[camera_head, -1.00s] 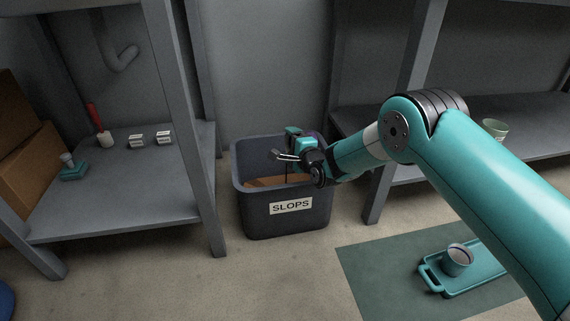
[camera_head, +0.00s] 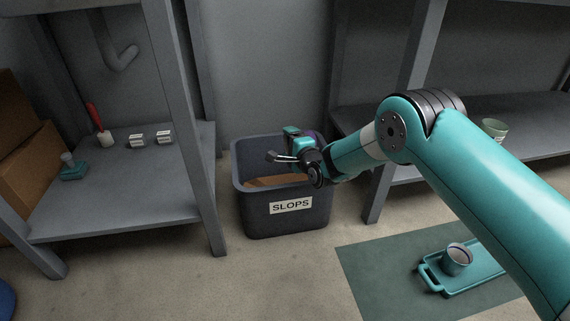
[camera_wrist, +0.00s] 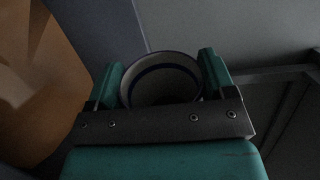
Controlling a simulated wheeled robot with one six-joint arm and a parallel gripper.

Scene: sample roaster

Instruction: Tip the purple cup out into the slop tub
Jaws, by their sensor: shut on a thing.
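My gripper (camera_wrist: 160,65) is shut on a cup (camera_wrist: 162,86), which sits between its two teal fingers in the wrist view. The cup's mouth faces the wrist camera, showing a pale inside with a dark band below the rim; I cannot make out any contents. In the head view my gripper (camera_head: 304,138) is over the back right part of the slop tub (camera_head: 262,215), a dark grey bin labelled SLOPS. Brown slops (camera_head: 268,181) lie inside the tub.
A grey shelf (camera_head: 120,195) stands left of the tub, holding small white blocks, a red-handled brush and a teal tool. Another shelf (camera_head: 410,178) stands right, with a pale green cup (camera_head: 494,129). A teal tray (camera_head: 462,290) with a cup (camera_head: 456,259) lies on a green mat.

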